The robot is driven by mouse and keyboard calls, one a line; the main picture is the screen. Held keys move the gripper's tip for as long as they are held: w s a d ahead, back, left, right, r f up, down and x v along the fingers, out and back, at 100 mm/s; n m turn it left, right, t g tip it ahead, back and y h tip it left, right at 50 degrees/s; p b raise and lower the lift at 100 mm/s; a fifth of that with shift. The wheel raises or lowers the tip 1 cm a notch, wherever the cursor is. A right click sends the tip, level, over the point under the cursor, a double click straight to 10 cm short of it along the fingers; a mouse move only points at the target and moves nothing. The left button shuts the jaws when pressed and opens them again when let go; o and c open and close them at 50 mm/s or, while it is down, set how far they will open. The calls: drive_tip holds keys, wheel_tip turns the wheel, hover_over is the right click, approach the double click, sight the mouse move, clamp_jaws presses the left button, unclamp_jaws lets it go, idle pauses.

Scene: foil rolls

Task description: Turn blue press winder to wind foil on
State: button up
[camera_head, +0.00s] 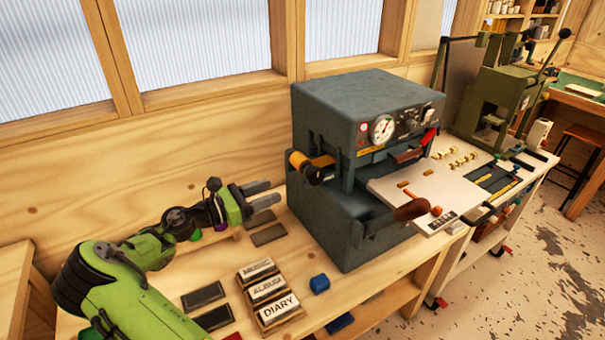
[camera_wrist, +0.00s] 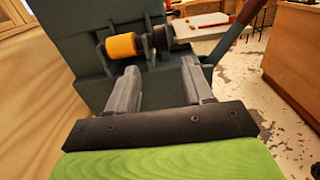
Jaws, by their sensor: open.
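The blue-grey press (camera_head: 355,150) stands on the wooden bench, with a dial gauge on its front. A foil roll (camera_head: 300,160), orange-gold, sits on the press's left side with a dark knob (camera_head: 315,175) at its end. In the wrist view the orange roll (camera_wrist: 122,46) shows beyond the fingertips, with a dark round part (camera_wrist: 158,38) to its right. My gripper (camera_head: 262,193) is left of the press, apart from the roll. Its two grey fingers (camera_wrist: 163,78) are open with nothing between them, pointing at the press.
Wooden blocks lettered DIARY (camera_head: 279,311) and others lie on the bench before the press, near a small blue block (camera_head: 319,283) and dark slabs (camera_head: 203,296). A brown-handled lever (camera_head: 411,210) sticks out in front. A green machine (camera_head: 495,95) stands to the right.

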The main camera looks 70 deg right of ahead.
sight(310, 173)
drive_tip(key=b+x, duration=0.1)
drive_tip(key=x, duration=1.3)
drive_tip(key=shift+s+d+f, duration=0.1)
drive_tip(key=shift+s+d, duration=0.1)
drive_tip(key=shift+s, duration=0.15)
clamp_jaws()
drive_tip(key=shift+p, duration=0.45)
drive_tip(key=shift+r+y+p, duration=0.35)
drive_tip(key=shift+y+p, duration=0.15)
drive_tip(key=shift+p, duration=0.7)
drive_tip(key=t+y+p, duration=0.1)
drive_tip(key=p, duration=0.4)
drive_tip(key=shift+r+t+p, duration=0.2)
drive_tip(key=shift+t+p, duration=0.1)
drive_tip(key=shift+t, duration=0.1)
drive_tip(key=t+y+p, duration=0.1)
drive_tip(key=y+p, duration=0.1)
drive_tip(key=p, duration=0.2)
drive_tip(key=shift+f, duration=0.1)
drive_tip(key=t+y+p, duration=0.1)
drive_tip(key=p, duration=0.1)
drive_tip(key=t+p, duration=0.1)
drive_tip(key=shift+f+y+p, duration=0.35)
drive_tip(key=shift+y, duration=0.05)
drive_tip(key=shift+f, duration=0.1)
